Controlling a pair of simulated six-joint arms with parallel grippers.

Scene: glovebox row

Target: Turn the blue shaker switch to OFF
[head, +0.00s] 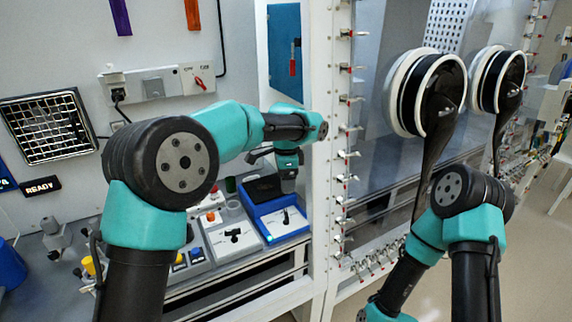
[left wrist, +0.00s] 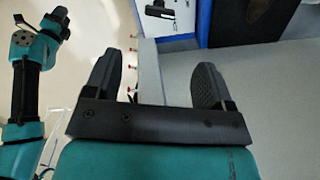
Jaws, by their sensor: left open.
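The blue shaker (head: 270,228) stands on the bench with a dark top and a pale front panel. Its black switch (head: 285,216) sits on that panel; the lettering beside it is too small to read. My left gripper (head: 288,184) is over the back of the shaker, its fingertips hard to make out. In the left wrist view the left gripper (left wrist: 157,82) is open with nothing between its fingers. There the blue shaker (left wrist: 204,20) shows at the top edge, beyond the fingers, with the switch (left wrist: 160,13) partly cut off. My right gripper is not in view.
A grey device with a black switch (head: 233,236) stands left of the shaker. A unit with blue and yellow buttons (head: 188,259) is further left. A white frame post (head: 318,220) rises right of the shaker. A red wall switch (head: 199,83) is above the bench.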

